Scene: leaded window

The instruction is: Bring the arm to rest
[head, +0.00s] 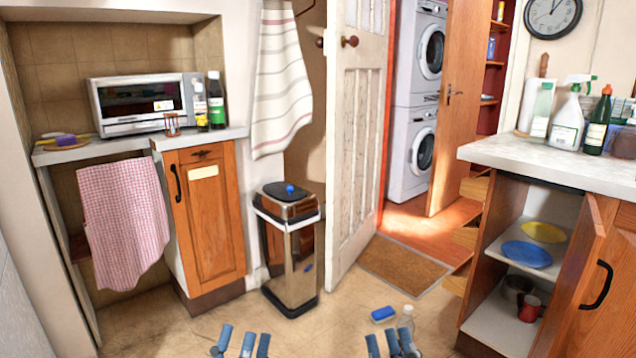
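My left gripper (240,341) is at the bottom edge of the head view, left of the middle. Its grey-blue fingers are spread, with nothing seen between them. My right gripper (390,343) is at the bottom edge, right of the middle.
A steel bin (288,255) stands beside the open white door (356,130). At right, a cabinet door (590,290) stands open under the counter (550,160). Floor between the grippers is clear.

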